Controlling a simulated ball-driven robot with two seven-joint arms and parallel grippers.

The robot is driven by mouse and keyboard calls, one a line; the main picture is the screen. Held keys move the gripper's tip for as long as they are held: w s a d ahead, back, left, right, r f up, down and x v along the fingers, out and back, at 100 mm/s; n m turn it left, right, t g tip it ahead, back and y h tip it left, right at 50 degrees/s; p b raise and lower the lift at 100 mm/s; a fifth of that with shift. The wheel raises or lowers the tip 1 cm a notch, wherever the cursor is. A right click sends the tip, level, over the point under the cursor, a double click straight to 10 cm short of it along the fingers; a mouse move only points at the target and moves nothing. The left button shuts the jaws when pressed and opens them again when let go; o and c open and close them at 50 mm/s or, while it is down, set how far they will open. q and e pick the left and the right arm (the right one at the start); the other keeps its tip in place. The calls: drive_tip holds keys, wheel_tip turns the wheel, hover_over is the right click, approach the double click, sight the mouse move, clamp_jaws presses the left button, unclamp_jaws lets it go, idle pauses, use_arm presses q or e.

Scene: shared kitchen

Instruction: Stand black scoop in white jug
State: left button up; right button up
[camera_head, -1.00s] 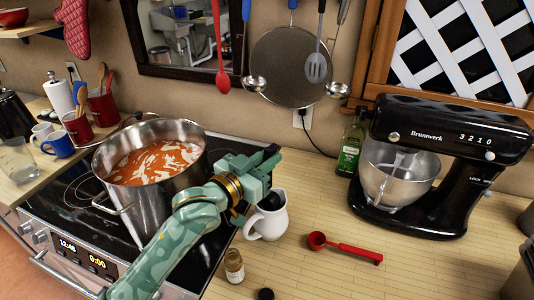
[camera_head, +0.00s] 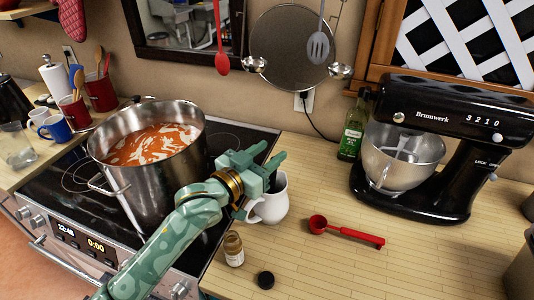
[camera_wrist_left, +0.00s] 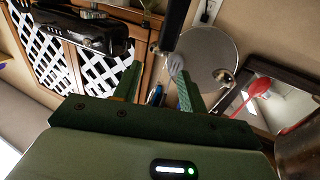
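The white jug (camera_head: 270,206) stands upright on the wooden counter, just right of the stove. My left gripper (camera_head: 276,166) is over the jug's mouth and partly covers it in the head view. In the left wrist view the gripper's two green fingers (camera_wrist_left: 157,85) stand apart with nothing clamped between them. A black bar, apparently the handle of the black scoop (camera_wrist_left: 172,25), shows just past the fingertips. In the head view only something dark shows in the jug's mouth, so how the scoop rests is hidden. My right gripper is in neither view.
A large soup pot (camera_head: 150,175) stands on the stove left of my arm. A small brown jar (camera_head: 234,249), a black lid (camera_head: 265,280) and a red scoop (camera_head: 345,232) lie near the jug. A black mixer (camera_head: 430,150) and an oil bottle (camera_head: 352,130) stand behind.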

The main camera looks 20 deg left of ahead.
use_arm(q)
drive_tip(key=v, duration=1.6)
drive_tip(key=shift+s+p, duration=0.2)
drive_tip(key=shift+p, duration=0.1)
drive_tip(key=shift+a+f, duration=0.1)
